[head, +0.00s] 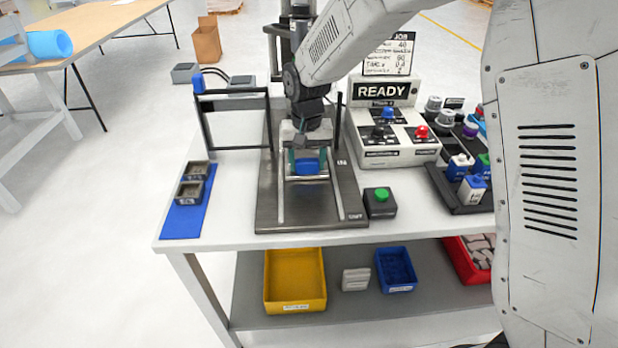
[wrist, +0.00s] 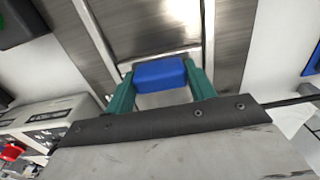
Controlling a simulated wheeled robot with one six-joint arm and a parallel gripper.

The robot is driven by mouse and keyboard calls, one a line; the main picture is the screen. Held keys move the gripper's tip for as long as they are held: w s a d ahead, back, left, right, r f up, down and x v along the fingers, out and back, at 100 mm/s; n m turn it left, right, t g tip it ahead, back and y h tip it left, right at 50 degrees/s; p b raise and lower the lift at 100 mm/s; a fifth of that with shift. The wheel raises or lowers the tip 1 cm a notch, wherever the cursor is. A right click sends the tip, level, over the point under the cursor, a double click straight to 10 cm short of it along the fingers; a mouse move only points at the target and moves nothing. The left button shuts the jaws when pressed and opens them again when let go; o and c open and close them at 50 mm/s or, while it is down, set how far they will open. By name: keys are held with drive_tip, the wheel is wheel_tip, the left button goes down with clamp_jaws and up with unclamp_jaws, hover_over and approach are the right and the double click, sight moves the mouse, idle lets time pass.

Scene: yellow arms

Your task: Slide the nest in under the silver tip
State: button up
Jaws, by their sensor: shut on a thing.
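My gripper (head: 307,163) is over the dark base plate (head: 268,208) of the bench machine, pointing down. Its two teal fingers are shut on a blue block (head: 308,167), which looks like the grip of the nest. The block also shows between the fingers in the wrist view (wrist: 160,74). A thin silver edge (wrist: 150,56) runs beside the block, between two pale rails on the plate. The rest of the nest is hard to make out. The silver tip is not visible; my arm covers the middle of the machine.
A black frame (head: 205,124) stands at the plate's left. At right are the READY control box (head: 385,145) and a green button box (head: 380,203). A blue mat (head: 182,221) with two small dark trays lies at the left. The plate's front end is clear.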

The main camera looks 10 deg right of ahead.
sight(306, 149)
drive_tip(key=w, duration=0.4)
drive_tip(key=shift+w+d, duration=0.1)
drive_tip(key=shift+w, duration=0.25)
drive_tip(key=shift+w+r, duration=0.1)
drive_tip(key=shift+w, duration=0.25)
drive_tip(key=o, duration=1.4)
drive_tip(key=shift+r, duration=3.85)
